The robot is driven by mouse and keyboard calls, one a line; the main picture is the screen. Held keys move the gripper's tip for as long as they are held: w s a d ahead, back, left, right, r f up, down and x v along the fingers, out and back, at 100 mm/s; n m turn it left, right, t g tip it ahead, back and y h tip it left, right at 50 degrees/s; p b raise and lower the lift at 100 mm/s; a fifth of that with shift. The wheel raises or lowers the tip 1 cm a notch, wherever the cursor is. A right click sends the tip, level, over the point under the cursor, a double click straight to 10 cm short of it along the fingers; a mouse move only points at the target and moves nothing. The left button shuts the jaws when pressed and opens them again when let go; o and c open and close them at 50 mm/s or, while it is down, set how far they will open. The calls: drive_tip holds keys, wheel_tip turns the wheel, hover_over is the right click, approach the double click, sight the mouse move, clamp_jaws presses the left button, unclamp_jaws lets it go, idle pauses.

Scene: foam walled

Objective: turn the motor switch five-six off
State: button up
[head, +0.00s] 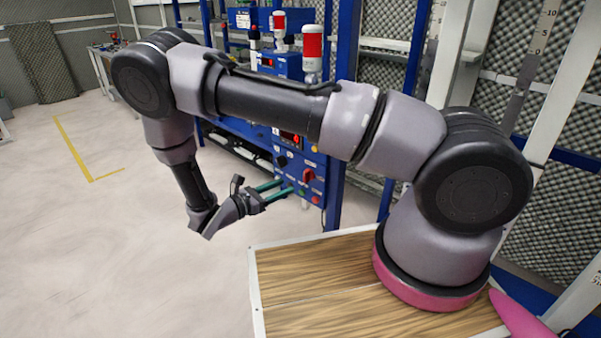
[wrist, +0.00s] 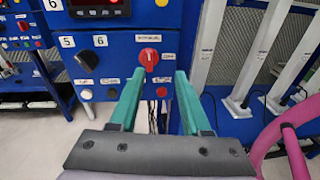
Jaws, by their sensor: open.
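A blue control panel (wrist: 122,72) fills the upper middle of the wrist view. A black knob (wrist: 84,58) sits below the white number plates 5 (wrist: 67,41) and 6 (wrist: 100,40); its handle looks slanted. To its right is a red rotary switch (wrist: 149,57) with its handle about upright; the small labels near it are too blurred to read. My gripper (wrist: 158,77) is open and empty, its green fingers below and to either side of the red switch. In the head view my gripper (head: 286,187) points at the panel, just left of the red switch (head: 308,175).
A digital display (wrist: 100,10) is above. White posts (wrist: 250,55) stand to the right. Open floor (head: 110,220) lies left of my arm.

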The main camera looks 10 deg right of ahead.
sight(304, 177)
drive_tip(key=shift+n+t, duration=0.8)
drive_tip(key=shift+n, duration=0.1)
drive_tip(key=x, duration=0.3)
drive_tip(key=f+x, duration=0.1)
drive_tip(key=x, duration=0.3)
drive_tip(key=w+f+x, duration=0.1)
drive_tip(key=x, duration=0.2)
drive_tip(key=shift+w+f, duration=0.1)
drive_tip(key=shift+w, duration=0.05)
clamp_jaws()
